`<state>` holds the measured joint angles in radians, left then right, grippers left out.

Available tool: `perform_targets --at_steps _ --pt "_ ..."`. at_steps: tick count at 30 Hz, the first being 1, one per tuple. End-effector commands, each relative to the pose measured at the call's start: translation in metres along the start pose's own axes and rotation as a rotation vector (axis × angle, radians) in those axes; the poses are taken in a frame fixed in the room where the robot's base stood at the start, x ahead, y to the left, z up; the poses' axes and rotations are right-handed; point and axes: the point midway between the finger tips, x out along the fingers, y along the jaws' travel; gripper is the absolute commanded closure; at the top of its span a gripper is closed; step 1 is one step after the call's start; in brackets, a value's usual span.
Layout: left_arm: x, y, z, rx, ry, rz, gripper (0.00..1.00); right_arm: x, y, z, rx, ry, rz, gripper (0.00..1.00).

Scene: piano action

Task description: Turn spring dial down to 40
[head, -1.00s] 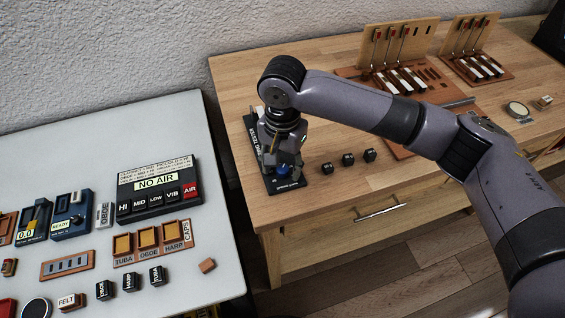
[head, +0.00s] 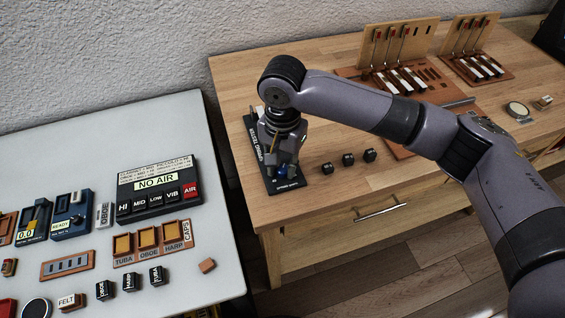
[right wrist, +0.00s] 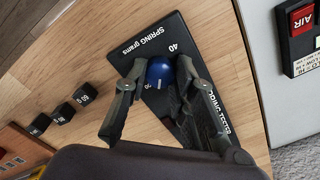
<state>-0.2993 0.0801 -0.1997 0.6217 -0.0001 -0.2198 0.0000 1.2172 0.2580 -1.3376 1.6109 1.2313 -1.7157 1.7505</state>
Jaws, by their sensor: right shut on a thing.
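The spring tester, a black plate with white lettering, lies near the left end of the wooden bench in the head view (head: 291,184) and fills the middle of the right wrist view (right wrist: 150,38). Its round blue dial (right wrist: 160,70) has a short white line on the side facing my wrist. A "40" is printed beside the dial. My right gripper (right wrist: 160,67) is shut on the dial, one finger on each side. In the head view my right gripper (head: 281,167) hides most of the dial. My left gripper is not in view.
Three small black weights (head: 348,159) stand right of the tester. Key-action models (head: 400,78) stand farther back on the bench. A grey table on the left holds a "NO AIR" panel (head: 157,184) and several small parts. A gap separates the two tables.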

Motion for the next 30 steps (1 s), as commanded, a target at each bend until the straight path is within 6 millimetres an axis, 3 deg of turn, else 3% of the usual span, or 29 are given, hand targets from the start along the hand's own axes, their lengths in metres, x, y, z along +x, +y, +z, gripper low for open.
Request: perform_targets --at_steps 11,30 --pt "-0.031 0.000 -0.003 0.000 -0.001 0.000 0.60 -0.006 0.000 0.001 -0.134 -0.003 0.002 1.00" --pt "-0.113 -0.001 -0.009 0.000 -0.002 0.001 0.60 -0.005 0.000 0.001 -0.719 -0.003 0.000 1.00"
